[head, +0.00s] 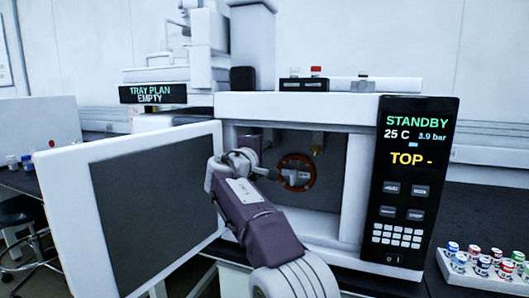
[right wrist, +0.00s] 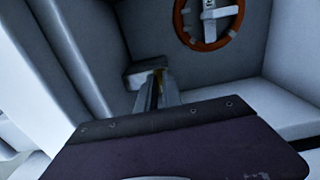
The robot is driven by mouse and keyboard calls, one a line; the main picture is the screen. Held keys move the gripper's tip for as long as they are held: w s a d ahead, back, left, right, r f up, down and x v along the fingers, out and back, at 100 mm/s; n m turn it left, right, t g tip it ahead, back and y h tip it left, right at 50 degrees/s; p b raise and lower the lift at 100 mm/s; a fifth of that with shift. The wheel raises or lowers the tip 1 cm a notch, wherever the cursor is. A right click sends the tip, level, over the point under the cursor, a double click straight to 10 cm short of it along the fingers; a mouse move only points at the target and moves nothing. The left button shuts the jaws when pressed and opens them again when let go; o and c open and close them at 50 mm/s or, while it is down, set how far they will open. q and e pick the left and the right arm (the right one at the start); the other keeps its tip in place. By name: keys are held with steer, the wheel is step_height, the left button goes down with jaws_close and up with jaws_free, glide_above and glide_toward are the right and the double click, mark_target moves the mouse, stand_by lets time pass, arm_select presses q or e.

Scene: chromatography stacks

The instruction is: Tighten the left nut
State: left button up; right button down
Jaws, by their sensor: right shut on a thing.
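My right gripper (head: 258,166) reaches into the open oven of the chromatograph (head: 360,180), at the left side of the cavity. In the right wrist view its two fingers (right wrist: 159,92) are closed around a small brass-coloured piece, the left nut (right wrist: 160,74), below a grey fitting block (right wrist: 142,76). Most of the nut is hidden by the fingers. In the head view the gripper covers the nut. A second brass nut (head: 318,149) hangs at the right of the cavity. An orange-brown ring (head: 296,172) is mounted on the back wall between them. My left gripper is not in view.
The oven door (head: 150,205) stands open at the left. The panel (head: 414,180) reads STANDBY, 25 C, 3.9 bar, TOP -. A tray sign (head: 153,94) reads TRAY PLAN EMPTY. A white rack (head: 478,282) of capped vials stands at the lower right.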

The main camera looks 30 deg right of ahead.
steer(key=shift+f, duration=0.1)
stand_by(0.4)
steer(key=c, duration=1.5)
jaws_free()
steer(key=b+v, duration=0.1)
steer(key=v, duration=0.8)
